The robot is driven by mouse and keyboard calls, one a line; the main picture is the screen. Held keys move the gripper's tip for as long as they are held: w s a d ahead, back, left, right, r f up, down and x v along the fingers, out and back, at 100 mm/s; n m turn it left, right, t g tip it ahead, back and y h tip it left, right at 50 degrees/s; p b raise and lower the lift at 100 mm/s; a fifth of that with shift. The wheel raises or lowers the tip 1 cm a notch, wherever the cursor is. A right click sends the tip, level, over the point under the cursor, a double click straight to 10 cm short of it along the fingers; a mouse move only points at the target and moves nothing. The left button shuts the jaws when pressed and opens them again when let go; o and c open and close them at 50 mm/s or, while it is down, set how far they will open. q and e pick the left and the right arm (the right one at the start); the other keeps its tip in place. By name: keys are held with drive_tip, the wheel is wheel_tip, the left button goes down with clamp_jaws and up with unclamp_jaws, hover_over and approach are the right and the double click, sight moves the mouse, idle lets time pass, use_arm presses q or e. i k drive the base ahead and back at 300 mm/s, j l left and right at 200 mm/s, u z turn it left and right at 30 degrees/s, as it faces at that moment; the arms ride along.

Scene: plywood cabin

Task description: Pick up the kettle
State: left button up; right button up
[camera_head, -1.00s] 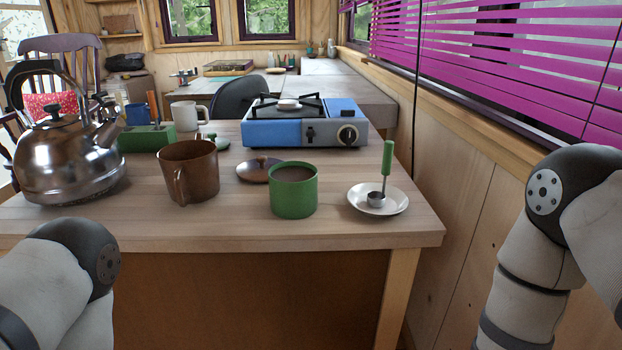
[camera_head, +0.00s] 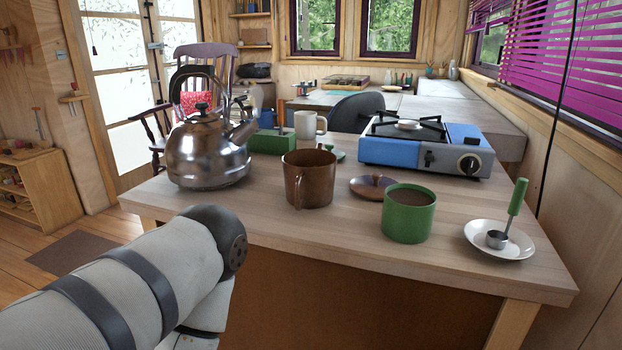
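The shiny metal kettle (camera_head: 205,155) stands upright on the left part of the wooden table (camera_head: 340,233). Its dark arched handle rises above the lid, and its spout points right. My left arm comes in from the lower left and its links show in front of the table, below the kettle. My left gripper is not in view. My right arm and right gripper are not in view. Nothing touches the kettle from my side.
A brown mug (camera_head: 309,178), a green mug (camera_head: 408,214), a brown lid (camera_head: 374,187) and a saucer with a green-handled scoop (camera_head: 511,248) stand right of the kettle. A green block (camera_head: 272,142), a white mug (camera_head: 309,125) and a blue stove (camera_head: 428,147) are behind.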

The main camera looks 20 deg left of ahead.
sight(213, 154)
drive_tip(key=u, duration=1.3)
